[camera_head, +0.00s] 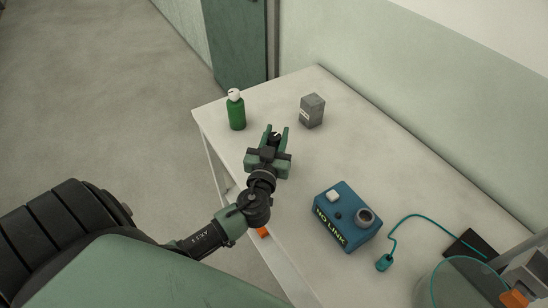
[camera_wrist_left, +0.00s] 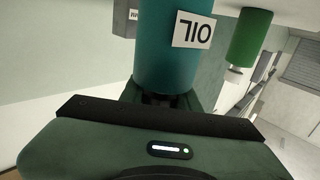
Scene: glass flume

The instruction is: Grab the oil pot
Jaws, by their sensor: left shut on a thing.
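The oil pot (camera_wrist_left: 165,50) is a teal cylinder with a white OIL label (camera_wrist_left: 193,31), which appears upside down in the left wrist view. My left gripper (camera_head: 276,136) is over the pale table and shut on the oil pot. In the head view the pot is hard to make out; only a small dark shape shows between the fingers.
A green bottle (camera_head: 237,112) with a white cap and a grey box (camera_head: 312,110) stand beyond the gripper on the table (camera_head: 400,160). A blue NO LINK box (camera_head: 341,222) and a teal cable (camera_head: 398,232) lie nearer. A glass vessel (camera_head: 462,286) is at lower right.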

